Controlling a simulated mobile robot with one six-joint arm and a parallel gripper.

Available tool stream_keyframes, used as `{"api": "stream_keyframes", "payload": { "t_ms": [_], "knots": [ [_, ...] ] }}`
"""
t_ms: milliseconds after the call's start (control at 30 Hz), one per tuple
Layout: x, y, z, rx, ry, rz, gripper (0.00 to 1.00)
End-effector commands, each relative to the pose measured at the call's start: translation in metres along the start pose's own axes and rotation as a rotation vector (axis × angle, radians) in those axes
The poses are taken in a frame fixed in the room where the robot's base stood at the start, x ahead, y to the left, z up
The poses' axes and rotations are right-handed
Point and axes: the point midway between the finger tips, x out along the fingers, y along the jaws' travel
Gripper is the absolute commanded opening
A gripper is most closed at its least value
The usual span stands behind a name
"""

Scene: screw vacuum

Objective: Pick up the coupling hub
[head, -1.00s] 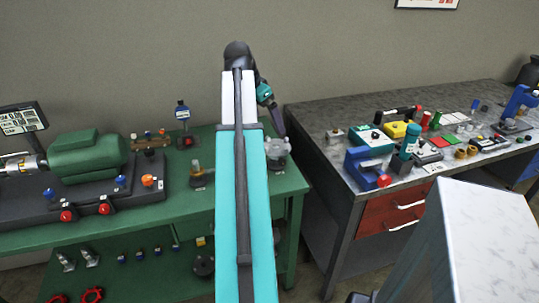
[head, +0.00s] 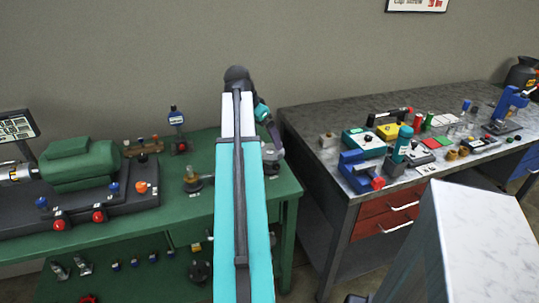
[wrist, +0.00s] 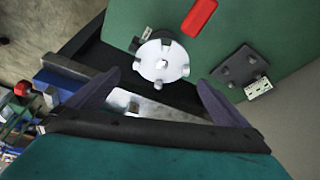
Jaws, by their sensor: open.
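The coupling hub (wrist: 162,62) is a pale silver disc with lugs around its rim and a small square-looking central hole. In the wrist view it sits near the edge of the green bench, beyond and between my fingertips. My gripper (wrist: 158,88) is open with two dark fingers spread wide and nothing between them. In the head view the hub (head: 269,154) is at the right end of the green bench (head: 230,200), partly hidden by my arm. My gripper (head: 277,146) is close to it there.
A red piece (wrist: 200,17) and a dark plate with holes (wrist: 240,70) lie near the hub. A green motor (head: 78,163) stands at the bench's left. A grey workbench (head: 345,195) with many small parts stands to the right, across a gap.

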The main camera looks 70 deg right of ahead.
Motion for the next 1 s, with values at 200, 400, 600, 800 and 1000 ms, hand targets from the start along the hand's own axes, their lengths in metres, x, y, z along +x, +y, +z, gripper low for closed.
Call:
{"api": "stream_keyframes", "payload": {
  "t_ms": [200,400,600,800,1000],
  "knots": [
    [0.021,0.000,0.000,0.000,-0.001,0.001,1.00],
    [0.027,0.000,0.000,0.000,0.000,-0.001,1.00],
    [0.027,-0.001,0.000,-0.001,0.000,-0.001,1.00],
    [0.030,-0.001,0.000,-0.001,0.000,0.000,1.00],
    [0.045,-0.002,0.000,-0.002,-0.001,0.001,1.00]
  ]
}}
